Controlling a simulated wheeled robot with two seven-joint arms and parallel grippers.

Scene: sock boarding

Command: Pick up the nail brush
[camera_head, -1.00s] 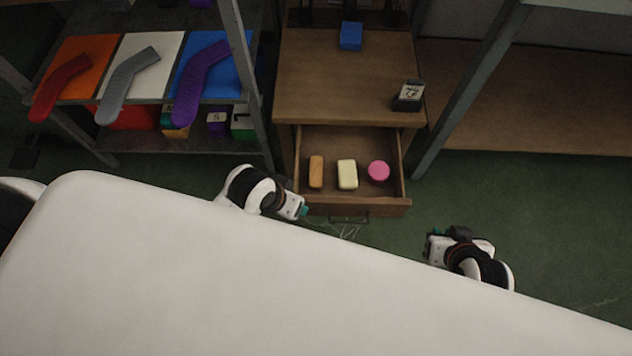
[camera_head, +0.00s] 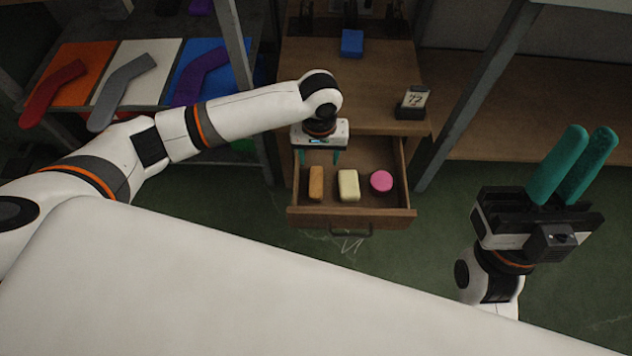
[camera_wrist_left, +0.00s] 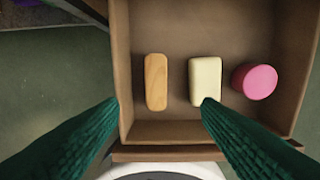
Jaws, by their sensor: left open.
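The nail brush (camera_head: 316,183) appears to be the narrow wood-coloured block at the left in the open drawer (camera_head: 350,217); bristles do not show. It also shows in the left wrist view (camera_wrist_left: 156,82), upright in the picture. My left gripper (camera_head: 321,160) is open and empty over the drawer, its fingers pointing down. In the left wrist view its fingertips (camera_wrist_left: 160,102) appear on either side of the brush, the right one overlapping the cream bar's near end. My right gripper (camera_head: 588,135) is raised at the right, fingers upward and close together, holding nothing visible.
A cream bar (camera_head: 348,186) and a pink round piece (camera_head: 381,181) lie right of the brush. The drawer walls stand close around them. A blue block (camera_head: 351,43) and a small sign (camera_head: 412,101) stand on the cabinet top. Shelf posts flank the cabinet.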

